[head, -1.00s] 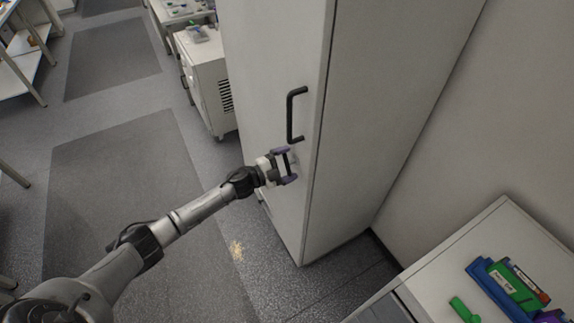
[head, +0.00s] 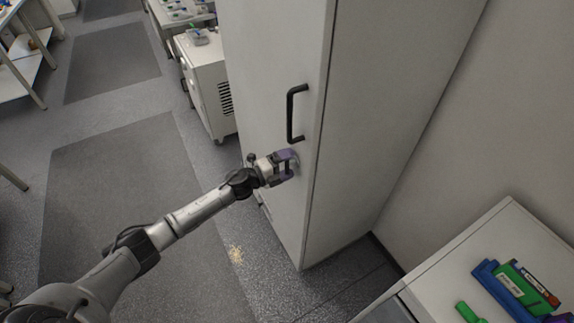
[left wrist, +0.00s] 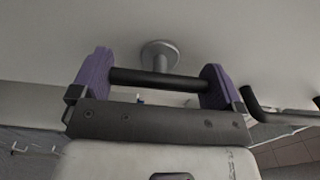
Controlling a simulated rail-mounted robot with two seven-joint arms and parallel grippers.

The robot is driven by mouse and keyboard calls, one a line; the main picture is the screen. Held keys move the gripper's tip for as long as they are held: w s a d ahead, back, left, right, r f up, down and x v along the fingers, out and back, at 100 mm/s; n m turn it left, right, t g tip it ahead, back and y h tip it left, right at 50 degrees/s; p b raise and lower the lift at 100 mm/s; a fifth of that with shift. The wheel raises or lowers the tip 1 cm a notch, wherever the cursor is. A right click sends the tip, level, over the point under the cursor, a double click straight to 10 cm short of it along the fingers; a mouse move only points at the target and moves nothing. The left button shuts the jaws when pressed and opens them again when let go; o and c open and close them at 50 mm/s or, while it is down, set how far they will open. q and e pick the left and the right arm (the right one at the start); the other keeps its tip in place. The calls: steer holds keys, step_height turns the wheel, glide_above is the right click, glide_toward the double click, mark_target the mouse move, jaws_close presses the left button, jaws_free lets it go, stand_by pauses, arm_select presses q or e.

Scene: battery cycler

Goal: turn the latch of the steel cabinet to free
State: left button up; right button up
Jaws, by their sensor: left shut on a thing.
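The tall pale steel cabinet (head: 270,60) stands in the middle of the head view with its door shut. Its latch shows in the left wrist view as a dark bar (left wrist: 156,78) on a round grey boss (left wrist: 160,50). My left gripper (head: 289,163) is at the door just below the black door handle (head: 290,113). In the left wrist view its purple fingers (left wrist: 155,82) are shut on the latch bar, one at each end. In the head view the gripper mostly hides the latch, so its exact angle is unclear. My right gripper is not in view.
A white counter (head: 440,265) with blue and green items (head: 512,284) is at the lower right. A white wheeled cabinet (head: 207,85) stands behind the steel cabinet's left side. The floor with grey mats (head: 110,190) is open at the left.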

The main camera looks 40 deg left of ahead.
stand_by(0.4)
arm_select(q)
steer(key=o, duration=0.6)
steer(key=shift+c, duration=0.2)
steer(key=v, duration=1.3)
steer(key=shift+s+a, duration=0.2)
steer(key=shift+s, duration=0.15)
